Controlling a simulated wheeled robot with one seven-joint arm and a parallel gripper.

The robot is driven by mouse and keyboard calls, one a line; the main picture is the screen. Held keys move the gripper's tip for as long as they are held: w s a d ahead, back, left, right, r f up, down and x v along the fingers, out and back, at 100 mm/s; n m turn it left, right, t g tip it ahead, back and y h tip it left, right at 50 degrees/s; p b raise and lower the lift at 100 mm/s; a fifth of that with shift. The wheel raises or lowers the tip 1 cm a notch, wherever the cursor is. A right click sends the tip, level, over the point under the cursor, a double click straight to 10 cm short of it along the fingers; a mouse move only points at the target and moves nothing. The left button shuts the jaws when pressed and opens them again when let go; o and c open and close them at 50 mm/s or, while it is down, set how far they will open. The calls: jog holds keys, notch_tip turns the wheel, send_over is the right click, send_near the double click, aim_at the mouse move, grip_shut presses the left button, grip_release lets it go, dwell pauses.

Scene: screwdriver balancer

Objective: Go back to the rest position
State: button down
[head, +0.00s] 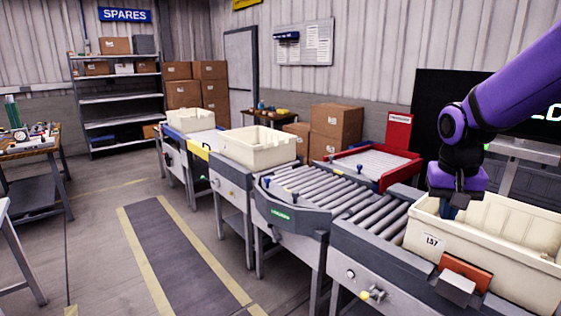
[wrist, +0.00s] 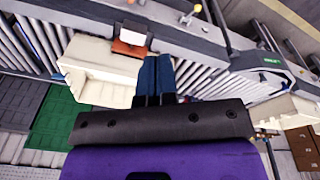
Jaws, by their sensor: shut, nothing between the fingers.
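My gripper (head: 448,210) hangs from the purple arm at the right of the head view, at the left end of a cream tote (head: 500,272) labelled 157. In the wrist view my gripper (wrist: 157,62) shows two blue fingers side by side, shut with nothing between them. The cream tote (wrist: 100,68) lies beyond and left of the fingers there. The head view does not show clearly whether the fingertips are inside the tote or just in front of its rim.
The tote stands on a roller conveyor (head: 310,190) that bends away to the left. An orange-brown block (head: 466,273) is at the tote's front side. Another cream tote (head: 258,150) sits farther along the line. A red-framed table (head: 375,165) stands behind. The floor walkway (head: 180,250) is clear.

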jog(key=s+a+r+n+t, duration=0.1)
jog(key=s+r, duration=0.2)
jog(key=s, duration=0.3)
jog(key=s+a+r+n+t, duration=0.1)
jog(key=s+r, duration=0.1)
jog(key=s, duration=0.4)
jog(key=s+a+r+n+t+y, duration=0.1)
jog(key=s+r+t, duration=0.1)
jog(key=s, duration=0.5)
jog(key=shift+a+r+n, duration=0.15)
jog(key=shift+r+n, duration=0.25)
jog(key=shift+r, duration=0.45)
